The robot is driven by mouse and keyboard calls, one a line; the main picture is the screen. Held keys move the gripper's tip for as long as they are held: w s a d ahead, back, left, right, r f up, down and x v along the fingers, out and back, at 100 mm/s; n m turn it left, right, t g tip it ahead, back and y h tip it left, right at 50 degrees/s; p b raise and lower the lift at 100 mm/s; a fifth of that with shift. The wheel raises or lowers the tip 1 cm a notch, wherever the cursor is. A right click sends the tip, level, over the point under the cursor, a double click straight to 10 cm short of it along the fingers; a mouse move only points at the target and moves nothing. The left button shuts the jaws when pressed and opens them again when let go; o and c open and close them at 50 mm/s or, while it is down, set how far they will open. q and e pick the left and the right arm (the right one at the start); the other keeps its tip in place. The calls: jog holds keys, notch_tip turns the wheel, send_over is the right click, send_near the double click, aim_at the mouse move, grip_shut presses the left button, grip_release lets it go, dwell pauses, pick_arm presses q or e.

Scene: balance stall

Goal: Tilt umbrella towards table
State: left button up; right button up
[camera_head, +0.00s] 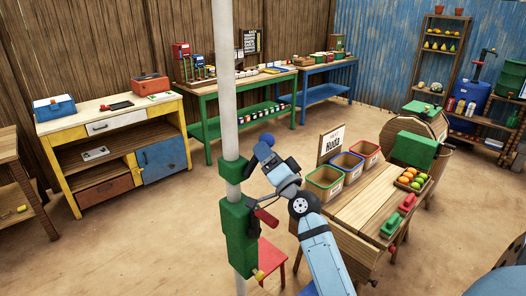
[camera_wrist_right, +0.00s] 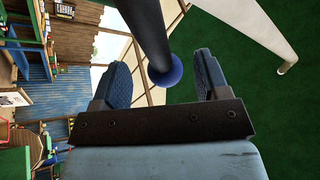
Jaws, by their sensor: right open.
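The umbrella's white pole (camera_head: 225,75) stands upright in the head view, with a green upper collar (camera_head: 233,168) and a larger green housing (camera_head: 238,235). A red handle (camera_head: 266,217) sticks out from the housing. A dark lever (camera_wrist_right: 150,30) ends in a blue knob (camera_wrist_right: 165,72), also in the head view (camera_head: 267,140). My right gripper (camera_head: 262,152) is open, with the knob between and just beyond its fingertips in the wrist view; contact cannot be told. A green surface (camera_wrist_right: 260,110), probably the canopy, fills the right of that view. My left gripper is not in view.
The wooden table (camera_head: 345,213) stands right of the pole, bearing green, blue and red bins (camera_head: 346,163), a sign (camera_head: 336,144) and a fruit tray (camera_head: 411,180). A red stool (camera_head: 272,258) is beside the housing. A yellow workbench (camera_head: 72,125) stands at left; the floor between is clear.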

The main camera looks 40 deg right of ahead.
jog(key=d+b+v, duration=0.1)
jog(key=b+v, duration=0.2)
jog(key=v, duration=0.8)
jog(key=shift+s+a, duration=0.15)
jog(key=shift+a, duration=0.3)
